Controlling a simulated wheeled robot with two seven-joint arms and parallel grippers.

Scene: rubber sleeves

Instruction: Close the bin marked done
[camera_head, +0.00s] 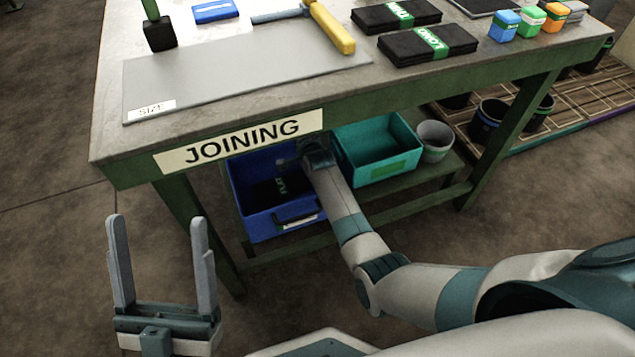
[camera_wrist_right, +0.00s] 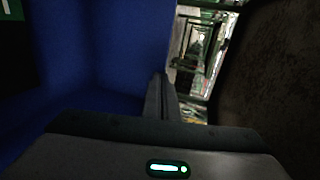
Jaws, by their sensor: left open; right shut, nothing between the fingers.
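A blue bin (camera_head: 243,200) stands open on the shelf under the workbench. It has a dark handle and a small white label on its front, too small to read. A black packet with a green band (camera_head: 270,189) lies inside. My right arm reaches in under the bench edge to the bin's upper right; its gripper is mostly hidden there. In the right wrist view my right gripper (camera_wrist_right: 160,97) is shut and empty, close beside a blue wall (camera_wrist_right: 115,50); I cannot tell whether it touches. My left gripper (camera_head: 158,225) is open and empty, left of the bin, in front of the bench.
A teal bin (camera_head: 372,135) and a grey bucket (camera_head: 435,138) stand right of the blue bin. The bench (camera_head: 115,135), marked JOINING, overhangs the shelf and carries a grey mat (camera_head: 230,75), a mallet and black packets. Dark buckets stand farther right. The floor at left is clear.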

